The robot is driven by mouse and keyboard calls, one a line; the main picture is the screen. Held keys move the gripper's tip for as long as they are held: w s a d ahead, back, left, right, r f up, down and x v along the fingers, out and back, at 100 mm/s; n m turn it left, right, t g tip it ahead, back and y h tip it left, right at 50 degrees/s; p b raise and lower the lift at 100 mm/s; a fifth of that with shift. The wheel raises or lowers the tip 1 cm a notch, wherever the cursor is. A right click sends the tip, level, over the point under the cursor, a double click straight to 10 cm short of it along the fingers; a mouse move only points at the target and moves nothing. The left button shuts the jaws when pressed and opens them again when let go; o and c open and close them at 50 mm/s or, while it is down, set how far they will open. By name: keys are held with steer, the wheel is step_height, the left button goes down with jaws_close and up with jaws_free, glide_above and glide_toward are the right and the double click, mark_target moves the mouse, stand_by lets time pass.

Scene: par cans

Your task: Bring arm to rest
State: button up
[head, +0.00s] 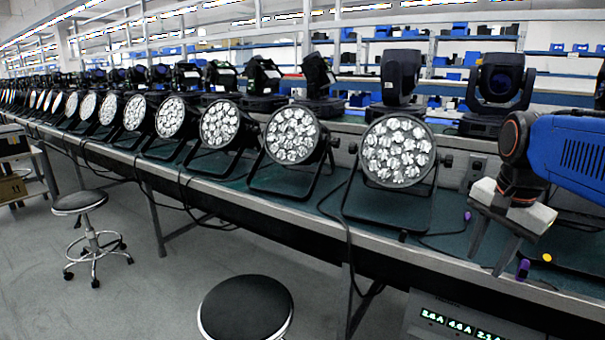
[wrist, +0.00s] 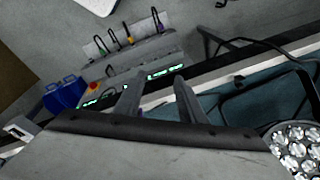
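My gripper (head: 490,262) hangs over the front edge of the bench at the right of the head view, fingers pointing down. Its two fingers stand apart with nothing seen between them. The wrist view shows the same two fingers (wrist: 155,88), spread, with the bench edge and a device with green digits beyond. My blue arm comes in from the right. The nearest par can (head: 398,152), black with a round face of several clear lenses, stands on the bench left of my gripper, apart from it. A par can (wrist: 297,150) also shows at the lower right of the wrist view.
A long row of par cans runs left along the bench (head: 300,217), with black moving-head lights (head: 500,85) behind. A power supply with green digits (head: 462,326) sits below the bench front. Stools (head: 245,308) stand on the grey floor. A blue case (wrist: 65,95) lies left in the wrist view.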

steer(key=s+a+f+n+t, duration=0.2)
steer(key=s+a+f+n, duration=0.6)
steer(key=s+f+n, duration=0.2)
step_height(320, 180, down, 2)
steer(key=shift+s+a+f+n+y, duration=0.2)
steer(key=shift+s+a+n+y, duration=0.15)
steer(key=shift+n, duration=0.85)
